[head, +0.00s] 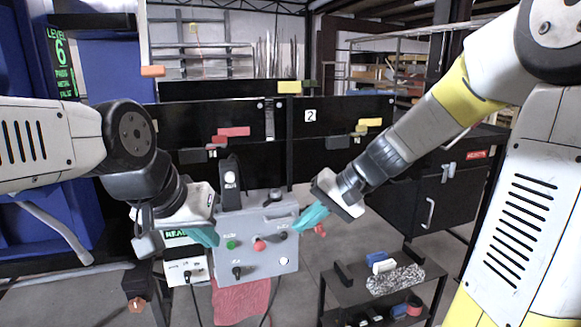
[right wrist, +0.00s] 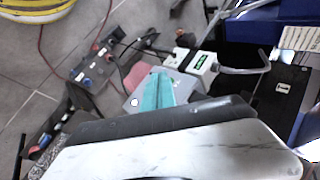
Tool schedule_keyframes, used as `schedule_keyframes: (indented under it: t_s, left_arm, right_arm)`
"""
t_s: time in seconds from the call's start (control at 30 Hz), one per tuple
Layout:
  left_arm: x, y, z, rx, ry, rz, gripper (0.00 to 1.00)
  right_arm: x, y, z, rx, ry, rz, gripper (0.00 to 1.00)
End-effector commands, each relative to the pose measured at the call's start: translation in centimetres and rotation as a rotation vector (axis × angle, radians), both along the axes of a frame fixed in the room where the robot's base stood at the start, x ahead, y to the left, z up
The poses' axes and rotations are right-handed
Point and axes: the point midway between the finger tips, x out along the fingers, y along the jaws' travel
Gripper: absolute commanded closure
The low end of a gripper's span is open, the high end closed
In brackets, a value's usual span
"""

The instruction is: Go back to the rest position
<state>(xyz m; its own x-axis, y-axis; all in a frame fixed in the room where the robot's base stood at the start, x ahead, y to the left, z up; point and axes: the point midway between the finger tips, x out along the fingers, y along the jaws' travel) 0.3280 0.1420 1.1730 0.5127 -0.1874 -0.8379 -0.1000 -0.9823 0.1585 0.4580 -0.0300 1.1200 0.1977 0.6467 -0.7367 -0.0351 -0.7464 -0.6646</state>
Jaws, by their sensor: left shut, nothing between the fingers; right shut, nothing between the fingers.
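My left gripper (head: 205,236) is in front of the left side of a grey control box (head: 262,262). Its teal fingers are shut and hold nothing. My right gripper (head: 311,217) is at the box's upper right, also shut and empty. Its teal fingers show in the right wrist view (right wrist: 158,92), with the grey box (right wrist: 180,82) beyond them. The box's front carries a green button (head: 231,244), a red button (head: 259,244) and several dark knobs. I cannot tell whether either gripper touches the box.
A small dark cart (head: 385,290) with blocks stands at the lower right. A white device with a green display (head: 186,270) sits left of the box. A red cloth (head: 240,302) hangs below it. Black conveyor panels (head: 345,125) run behind. Grey floor shows between box and cart.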

Motion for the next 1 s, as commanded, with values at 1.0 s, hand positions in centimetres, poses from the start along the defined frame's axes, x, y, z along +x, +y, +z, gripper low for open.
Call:
schedule_keyframes:
  t_s: [1.0]
  left_arm:
    - [0.0,0.0,0.0,0.0,0.0,0.0,1.0]
  right_arm:
    - [-13.0,-11.1,5.3,-0.548,-0.371,-0.026,1.0]
